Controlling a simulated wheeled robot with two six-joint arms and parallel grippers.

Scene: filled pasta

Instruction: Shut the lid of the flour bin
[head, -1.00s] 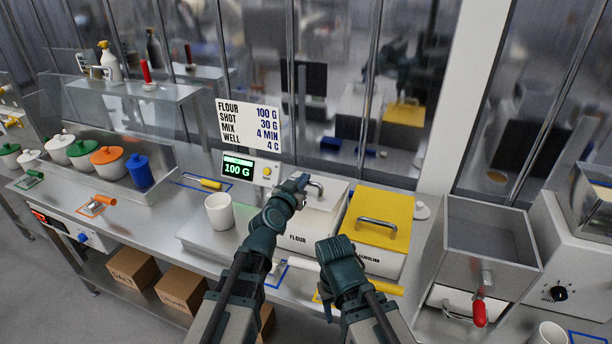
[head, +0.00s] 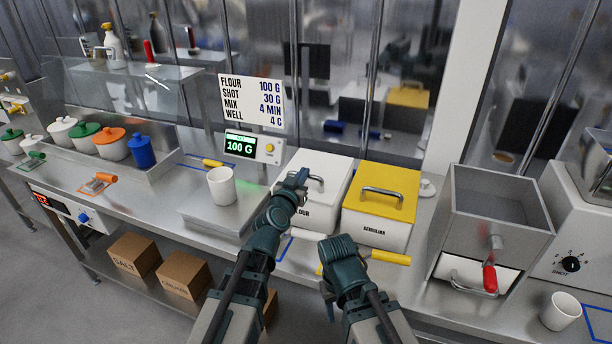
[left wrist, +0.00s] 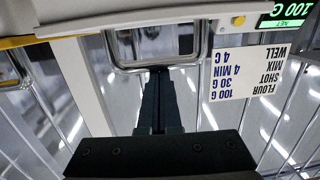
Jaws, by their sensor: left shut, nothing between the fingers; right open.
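The flour bin (head: 302,214) is a white box on the counter with "FLOUR" on its front, partly covered by my left arm. Its white lid (head: 335,168) lies over the top and looks flat; I cannot tell whether a small gap remains. The lid has a metal loop handle (head: 317,178), which also shows in the left wrist view (left wrist: 155,70). My left gripper (head: 300,177) is shut and empty, its tips at the handle. It also shows in the left wrist view (left wrist: 160,75). My right gripper (head: 328,298) is open and empty, low in front of the bins.
A yellow-lidded semolina bin (head: 372,222) stands close to the right. A scale (head: 205,212) with a white cup (head: 221,186) stands to the left. A yellow-handled tool (head: 390,257) lies in front. A steel hopper (head: 490,225) stands farther right.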

